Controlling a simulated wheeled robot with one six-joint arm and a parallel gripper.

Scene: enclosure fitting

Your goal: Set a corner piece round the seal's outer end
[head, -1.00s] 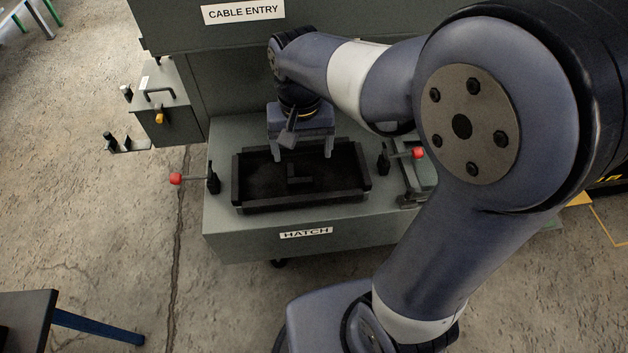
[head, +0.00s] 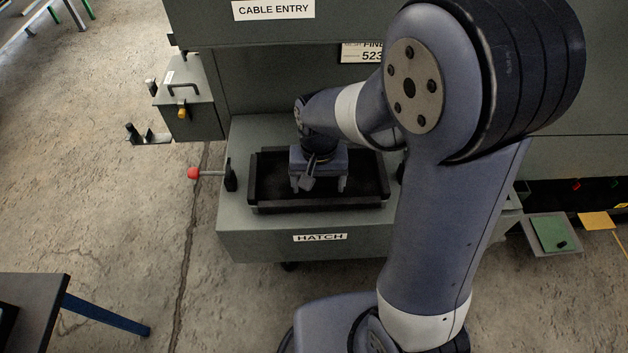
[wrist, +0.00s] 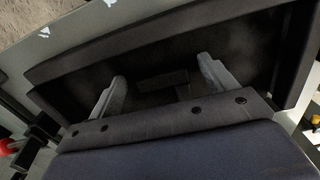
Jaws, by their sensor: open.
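A shallow black tray-like frame (head: 262,205) with raised walls sits on the grey ledge above the HATCH label. My gripper (head: 319,188) points down into it, open, its two fingers apart. In the wrist view, a small dark piece (wrist: 163,79) lies on the dark floor between and beyond the fingertips, apart from them. It may be the corner piece; its shape is hard to make out. In the head view my gripper hides it. I cannot pick out the seal with certainty.
A red-knobbed clamp (head: 195,173) stands left of the frame. A grey box (head: 188,100) with a handle is at the upper left. A dark table (head: 40,300) is at the lower left.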

